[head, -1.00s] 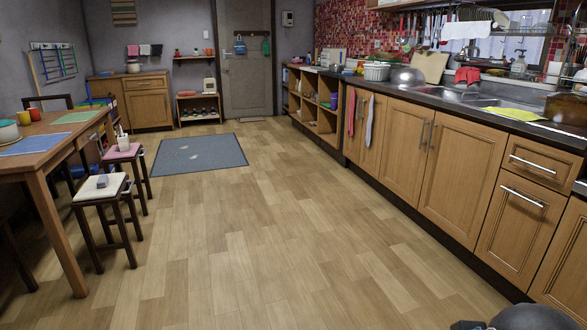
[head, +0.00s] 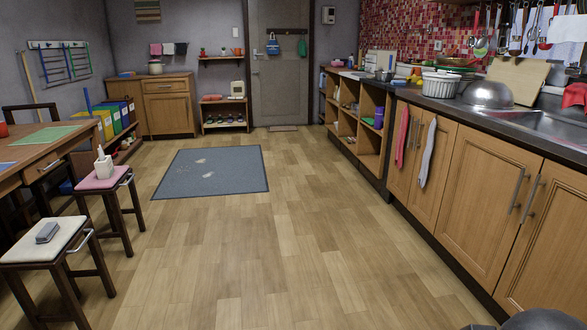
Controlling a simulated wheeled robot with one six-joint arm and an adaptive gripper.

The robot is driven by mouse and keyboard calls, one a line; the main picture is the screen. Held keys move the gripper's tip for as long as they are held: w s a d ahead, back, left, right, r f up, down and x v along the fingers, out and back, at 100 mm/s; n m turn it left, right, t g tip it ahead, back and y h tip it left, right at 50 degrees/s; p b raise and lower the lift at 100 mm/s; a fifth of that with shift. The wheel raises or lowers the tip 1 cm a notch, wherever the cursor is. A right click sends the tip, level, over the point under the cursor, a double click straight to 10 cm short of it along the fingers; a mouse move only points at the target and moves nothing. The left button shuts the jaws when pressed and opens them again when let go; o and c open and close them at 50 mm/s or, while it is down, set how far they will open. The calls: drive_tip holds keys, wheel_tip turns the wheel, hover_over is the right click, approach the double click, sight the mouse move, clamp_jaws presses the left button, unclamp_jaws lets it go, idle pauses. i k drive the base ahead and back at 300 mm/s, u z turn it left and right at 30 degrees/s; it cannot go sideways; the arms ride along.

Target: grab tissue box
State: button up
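I cannot make out a clear tissue box in the head view. A small grey box-like object (head: 47,232) lies on the pale cushion of the nearest stool at the left. A white upright object with a narrow top (head: 103,163) stands on the pink-topped stool behind it; it looks more like a bottle or dispenser. My gripper is not in view; only a dark rounded part, probably of my own arm, shows at the bottom right edge.
The wooden floor (head: 245,265) ahead is open up to a grey mat (head: 210,172). The wooden table (head: 45,153) and the near stool (head: 45,240) edge the left. Cabinets and the counter (head: 530,123) run along the right. A grey door (head: 278,75) is at the back.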

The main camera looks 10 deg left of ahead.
sight(104, 170)
drive_tip(key=u, duration=0.25)
drive_tip(key=i, duration=1.9)
drive_tip(key=u, duration=0.85)
drive_tip(key=i, duration=1.95)
drive_tip(key=u, duration=0.8)
drive_tip(key=i, duration=1)
drive_tip(key=u, duration=0.15)
